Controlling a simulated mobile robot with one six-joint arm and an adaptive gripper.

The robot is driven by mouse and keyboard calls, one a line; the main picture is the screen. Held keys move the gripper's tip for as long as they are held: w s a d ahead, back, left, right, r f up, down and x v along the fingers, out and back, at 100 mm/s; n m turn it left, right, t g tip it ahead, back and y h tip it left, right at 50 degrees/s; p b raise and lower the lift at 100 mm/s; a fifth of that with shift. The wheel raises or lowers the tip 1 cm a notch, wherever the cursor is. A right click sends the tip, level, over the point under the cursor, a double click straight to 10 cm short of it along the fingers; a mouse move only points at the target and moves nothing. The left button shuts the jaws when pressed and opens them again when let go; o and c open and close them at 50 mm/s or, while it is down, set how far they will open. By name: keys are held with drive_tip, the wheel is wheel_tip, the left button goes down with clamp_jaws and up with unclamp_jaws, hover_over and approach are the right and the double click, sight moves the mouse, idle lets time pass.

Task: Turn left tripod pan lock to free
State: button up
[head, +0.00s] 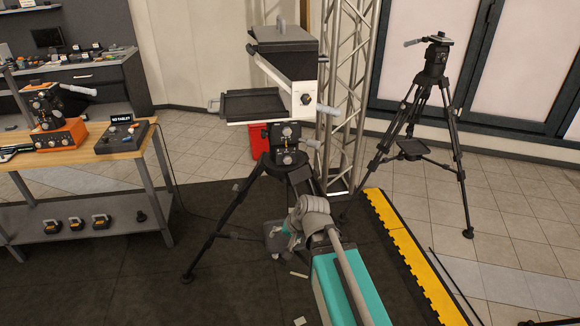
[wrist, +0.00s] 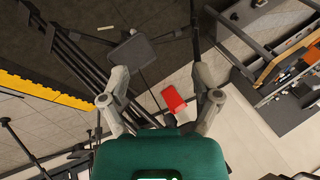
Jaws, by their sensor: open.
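The left tripod (head: 283,172) stands in the middle of the head view on spread black legs. Its head (head: 284,146) carries small light knobs and a lever on the right side. Which of these is the pan lock, and how it is set, is too small to tell. A hooded unit with a black tray (head: 253,103) sits on top. My gripper (wrist: 158,98) is open and empty in the wrist view, its two grey fingers spread apart. In the head view it is low in front of the tripod, largely hidden by my wrist, and appears apart from the tripod head.
A red box (head: 259,140) is behind the tripod, also seen in the wrist view (wrist: 173,99). A truss column (head: 346,130) stands close on the right. Another tripod (head: 432,90) is farther right. A workbench (head: 85,157) is on the left. Yellow edging (head: 410,254) borders the dark mat.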

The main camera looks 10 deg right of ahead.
drive_tip(key=w+a+r+m+t+y+b, duration=0.35)
drive_tip(key=w+r+m+t+b, duration=0.2)
drive_tip(key=w+m+t, duration=0.5)
drive_tip(key=w+d+m+t+h+b, duration=0.1)
drive_tip(key=d+m+h, duration=0.3)
drive_tip(key=m, duration=0.6)
drive_tip(key=w+d+r+m+t+h+b, duration=0.1)
drive_tip(key=w+d+m+t+h+b, duration=0.1)
drive_tip(key=d+m, duration=0.4)
drive_tip(key=shift+w+r+m+h, duration=0.3)
drive_tip(key=shift+w+m+h, duration=0.65)
drive_tip(key=shift+m, duration=1.7)
drive_tip(key=shift+w+d+t, duration=0.1)
drive_tip(key=shift+w+t, duration=0.05)
drive_tip(key=shift+t, duration=0.1)
